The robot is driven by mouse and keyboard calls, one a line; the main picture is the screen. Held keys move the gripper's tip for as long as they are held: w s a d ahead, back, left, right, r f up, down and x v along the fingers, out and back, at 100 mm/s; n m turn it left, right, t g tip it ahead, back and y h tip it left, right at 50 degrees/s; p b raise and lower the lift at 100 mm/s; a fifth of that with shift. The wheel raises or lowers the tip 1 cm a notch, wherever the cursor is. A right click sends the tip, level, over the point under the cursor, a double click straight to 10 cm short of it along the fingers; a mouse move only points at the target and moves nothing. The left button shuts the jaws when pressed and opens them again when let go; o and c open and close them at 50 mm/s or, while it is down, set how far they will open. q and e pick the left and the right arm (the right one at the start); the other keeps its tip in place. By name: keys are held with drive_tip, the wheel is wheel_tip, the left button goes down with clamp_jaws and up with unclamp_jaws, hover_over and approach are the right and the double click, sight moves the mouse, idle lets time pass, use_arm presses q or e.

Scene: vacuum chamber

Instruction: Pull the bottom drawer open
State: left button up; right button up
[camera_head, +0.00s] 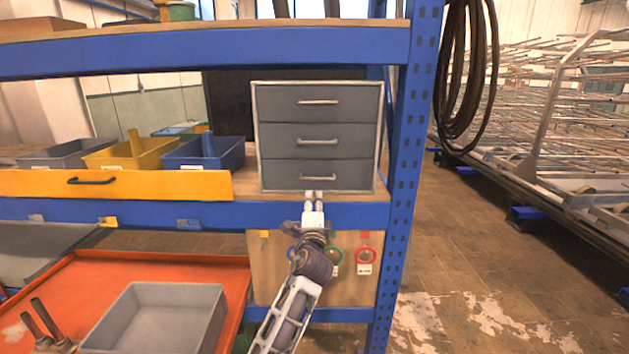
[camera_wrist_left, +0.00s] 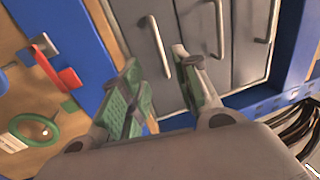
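A grey cabinet (camera_head: 255,135) with three drawers stands on the blue shelf. The bottom drawer (camera_head: 275,174) is closed flush and has a horizontal bar handle (camera_head: 317,178). In the left wrist view the cabinet is turned on its side, and the bottom drawer's handle (camera_wrist_left: 158,45) is the leftmost one. My left gripper (camera_head: 314,194) is just below and in front of that handle. In the left wrist view its green-padded fingers (camera_wrist_left: 156,62) are apart, with the handle's near end showing between them. Contact cannot be told. My right gripper is not in view.
A blue shelf beam (camera_head: 150,214) runs below the cabinet, and a blue upright (camera_head: 398,160) stands to its right. Yellow and blue bins (camera_head: 205,153) are left of it. An orange tray (camera_head: 110,268) holds a grey bin (camera_head: 155,318) lower left.

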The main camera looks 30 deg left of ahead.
use_arm(q)
approach(315, 179)
drive_tip(key=shift+f+x, duration=0.2)
drive_tip(key=shift+x, duration=0.85)
drive_tip(key=p+x, duration=0.1)
drive_tip(key=x, duration=0.3)
drive_tip(key=shift+a+r, duration=0.15)
drive_tip(key=shift+r, duration=0.1)
drive_tip(key=shift+x, duration=1.55)
drive_tip(key=shift+w+a, duration=0.3)
drive_tip(key=shift+w, duration=0.3)
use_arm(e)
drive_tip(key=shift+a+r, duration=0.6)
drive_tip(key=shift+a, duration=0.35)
use_arm(q)
clamp_jaws()
